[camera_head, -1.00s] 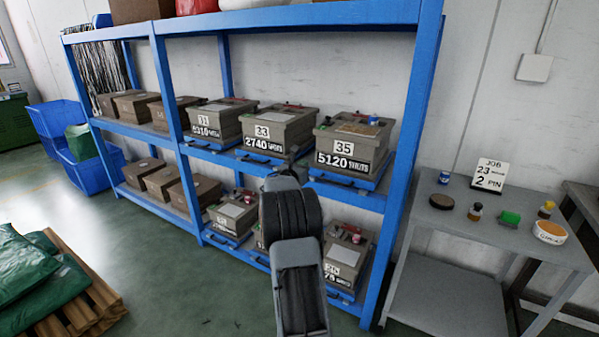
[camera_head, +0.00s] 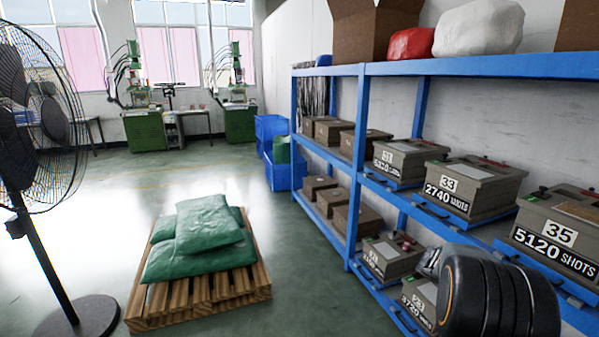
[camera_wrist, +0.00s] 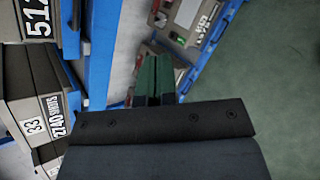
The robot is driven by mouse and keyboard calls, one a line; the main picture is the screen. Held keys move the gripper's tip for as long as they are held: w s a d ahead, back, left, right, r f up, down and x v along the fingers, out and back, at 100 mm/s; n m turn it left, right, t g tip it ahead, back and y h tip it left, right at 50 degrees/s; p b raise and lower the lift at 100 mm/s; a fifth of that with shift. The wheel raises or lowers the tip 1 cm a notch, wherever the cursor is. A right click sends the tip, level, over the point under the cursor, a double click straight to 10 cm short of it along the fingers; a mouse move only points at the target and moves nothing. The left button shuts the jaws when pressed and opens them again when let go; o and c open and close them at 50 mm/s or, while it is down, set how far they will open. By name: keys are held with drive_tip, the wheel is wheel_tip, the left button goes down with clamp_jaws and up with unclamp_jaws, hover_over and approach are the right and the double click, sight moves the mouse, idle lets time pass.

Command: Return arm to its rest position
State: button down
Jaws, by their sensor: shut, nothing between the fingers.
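My gripper (camera_wrist: 154,92) shows in the wrist view, its two green fingers shut together with nothing between them. It hangs beside the blue shelf rack, apart from the boxes as far as I can tell. In the head view my arm fills the lower right corner and the fingers cannot be seen. The rack (camera_head: 365,150) holds grey mould boxes, among them box 35 (camera_head: 560,225) and box 33 (camera_head: 468,185) on the middle shelf. Box 33 also shows at the left of the wrist view (camera_wrist: 30,95).
A pallet (camera_head: 205,300) with green sacks (camera_head: 200,240) lies on the floor. A standing fan (camera_head: 40,130) is at the left. Blue bins (camera_head: 285,170) stand past the rack's far end, and green machines (camera_head: 145,130) are at the back. The floor between pallet and rack is clear.

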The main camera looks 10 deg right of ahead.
drive_tip(key=s+a+r+m+t+y+p, duration=0.1)
drive_tip(key=a+r+p, duration=0.4)
drive_tip(key=a, duration=0.7)
drive_tip(key=s+a+r+m+t+y+p, duration=0.2)
drive_tip(key=s+a+r+y+p, duration=0.3)
drive_tip(key=a+r, duration=0.3)
drive_tip(key=s+a+r+m+t+y+p, duration=0.2)
drive_tip(key=s+a+r+m+y+p, duration=0.2)
drive_tip(key=a, duration=1.3)
wheel_tip(320, 180, up, 3)
drive_tip(key=shift+s+f+y+p, duration=0.1)
drive_tip(key=shift+s+y+p, duration=0.35)
drive_tip(key=shift+p, duration=0.15)
